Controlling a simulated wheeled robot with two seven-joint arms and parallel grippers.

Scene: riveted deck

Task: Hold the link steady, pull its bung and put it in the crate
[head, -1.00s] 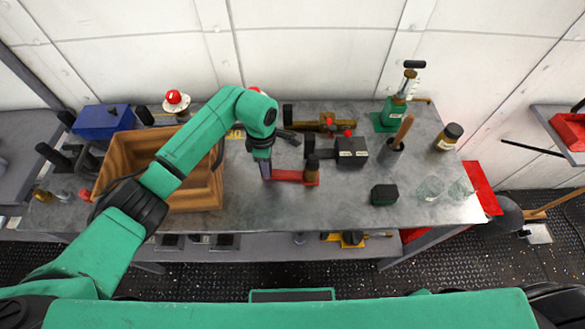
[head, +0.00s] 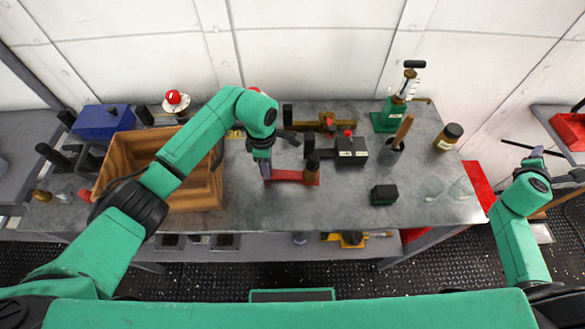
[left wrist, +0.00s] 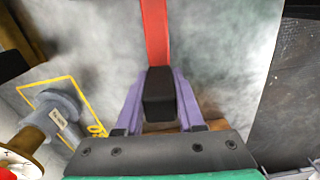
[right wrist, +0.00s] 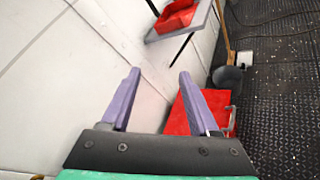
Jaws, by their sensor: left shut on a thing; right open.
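The link (head: 288,176) is a red bar lying on the grey bench, near its middle. The bung is not visible there. The crate (head: 190,197) is an open wooden box left of the link, partly hidden by my left arm. My right gripper (head: 536,155) is open and empty, beyond the bench's right end; its fingers show spread in the right wrist view (right wrist: 160,90).
Bench in front of the link is clear.

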